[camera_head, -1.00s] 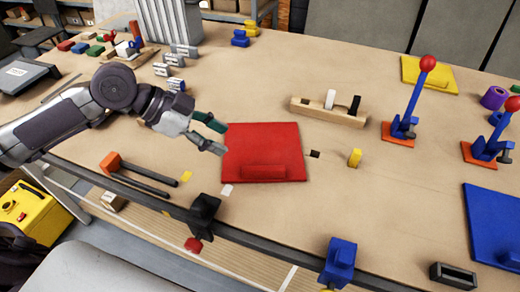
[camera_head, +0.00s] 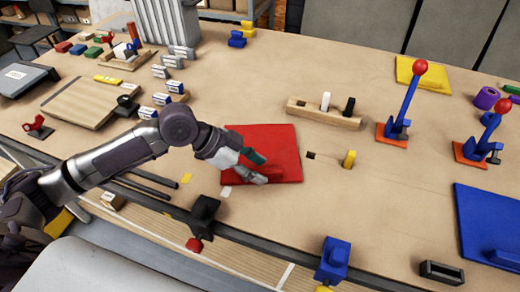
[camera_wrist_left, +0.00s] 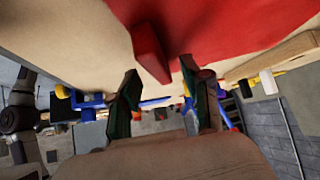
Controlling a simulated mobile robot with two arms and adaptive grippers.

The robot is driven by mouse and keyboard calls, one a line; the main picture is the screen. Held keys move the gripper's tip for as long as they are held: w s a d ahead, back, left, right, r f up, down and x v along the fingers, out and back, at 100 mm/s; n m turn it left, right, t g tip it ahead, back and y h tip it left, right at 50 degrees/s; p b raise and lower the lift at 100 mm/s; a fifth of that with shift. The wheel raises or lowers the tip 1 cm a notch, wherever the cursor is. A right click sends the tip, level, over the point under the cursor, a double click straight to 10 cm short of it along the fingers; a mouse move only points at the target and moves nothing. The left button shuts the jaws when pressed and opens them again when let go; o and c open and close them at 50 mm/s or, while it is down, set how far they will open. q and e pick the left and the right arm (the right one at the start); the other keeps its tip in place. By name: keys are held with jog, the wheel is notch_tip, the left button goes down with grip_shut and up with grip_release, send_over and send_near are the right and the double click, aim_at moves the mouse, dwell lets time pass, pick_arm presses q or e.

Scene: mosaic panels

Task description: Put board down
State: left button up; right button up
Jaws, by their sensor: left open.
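The red board (camera_head: 262,137) lies flat on the tan workbench, with a raised red grip block (camera_head: 279,172) near its front edge. My left gripper (camera_head: 260,169) is over the front part of the board, its fingers at the block and partly hiding it. In the left wrist view the open fingers (camera_wrist_left: 158,70) are apart, and the red block (camera_wrist_left: 150,52) shows just ahead of the fingertips, with the red board (camera_wrist_left: 235,25) behind it. I cannot tell whether the fingers touch the block. My right gripper is not in view.
A dark clamp (camera_head: 204,212) sits at the front edge. A blue board (camera_head: 487,220) lies far right. The bench between is mostly clear.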

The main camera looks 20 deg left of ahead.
pick_arm(q)
jog(key=shift+x, duration=0.95)
jog(key=shift+c, duration=0.3)
grip_shut()
jog(key=shift+r, duration=0.15)
